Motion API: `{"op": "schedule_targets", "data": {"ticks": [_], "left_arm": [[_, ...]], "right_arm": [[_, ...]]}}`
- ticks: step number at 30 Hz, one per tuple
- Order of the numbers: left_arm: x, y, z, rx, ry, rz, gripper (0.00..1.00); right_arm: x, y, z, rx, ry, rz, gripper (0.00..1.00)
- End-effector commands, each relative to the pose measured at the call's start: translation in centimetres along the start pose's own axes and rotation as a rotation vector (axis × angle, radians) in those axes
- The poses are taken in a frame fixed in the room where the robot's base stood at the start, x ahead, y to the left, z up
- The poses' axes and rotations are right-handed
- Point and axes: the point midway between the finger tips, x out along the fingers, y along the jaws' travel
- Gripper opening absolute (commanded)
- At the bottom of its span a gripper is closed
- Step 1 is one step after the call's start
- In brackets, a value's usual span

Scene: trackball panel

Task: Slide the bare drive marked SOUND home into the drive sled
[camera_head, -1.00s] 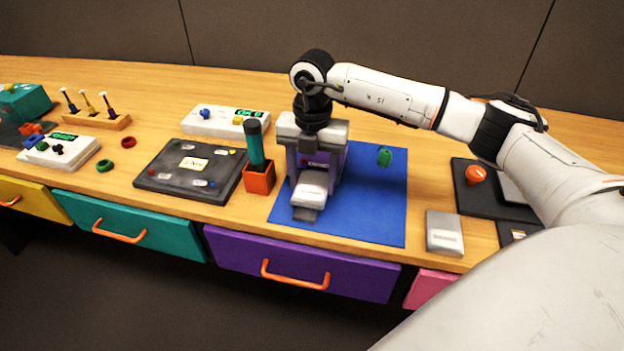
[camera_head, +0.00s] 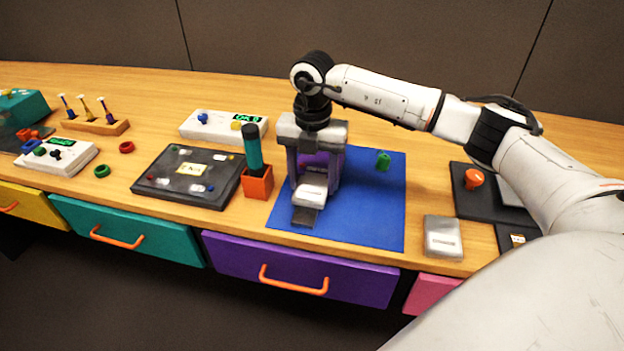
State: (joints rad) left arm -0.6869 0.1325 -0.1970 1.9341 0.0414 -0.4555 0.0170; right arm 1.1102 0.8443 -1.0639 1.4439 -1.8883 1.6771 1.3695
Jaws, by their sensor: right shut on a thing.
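The drive sled (camera_head: 332,172) is a purple frame on a blue mat (camera_head: 375,215), with a dark tongue (camera_head: 304,217) sticking out at the front. A silver bare drive (camera_head: 310,196) with a pale label lies flat over the tongue, its far end inside or under the purple frame. The label is too small to read. My right gripper (camera_head: 313,172) points down over the sled and is shut on the drive; its fingertips are partly hidden. A second silver drive (camera_head: 443,238) lies on the wood to the right. My left gripper is out of view.
An orange holder (camera_head: 258,183) with a teal-handled tool stands close left of the sled. A green piece (camera_head: 383,161) is on the mat's right side. A dark panel (camera_head: 150,186) lies at left, and an orange knob (camera_head: 474,179) at right. The mat's front right is clear.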

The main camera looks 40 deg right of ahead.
Motion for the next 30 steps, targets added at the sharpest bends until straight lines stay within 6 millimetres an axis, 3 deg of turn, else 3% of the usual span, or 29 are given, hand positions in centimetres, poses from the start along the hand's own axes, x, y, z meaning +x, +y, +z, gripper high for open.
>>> {"op": "schedule_targets", "data": {"ticks": [26,27,30], "left_arm": [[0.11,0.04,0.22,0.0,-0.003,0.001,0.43],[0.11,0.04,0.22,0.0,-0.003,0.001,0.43],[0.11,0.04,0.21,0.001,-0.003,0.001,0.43]], "right_arm": [[-0.07,0.04,0.82,0.0,0.0,0.001,0.36],[-0.07,0.03,0.82,0.0,0.0,0.001,0.61],[-0.06,0.03,0.82,0.0,0.0,0.001,0.76]]}}
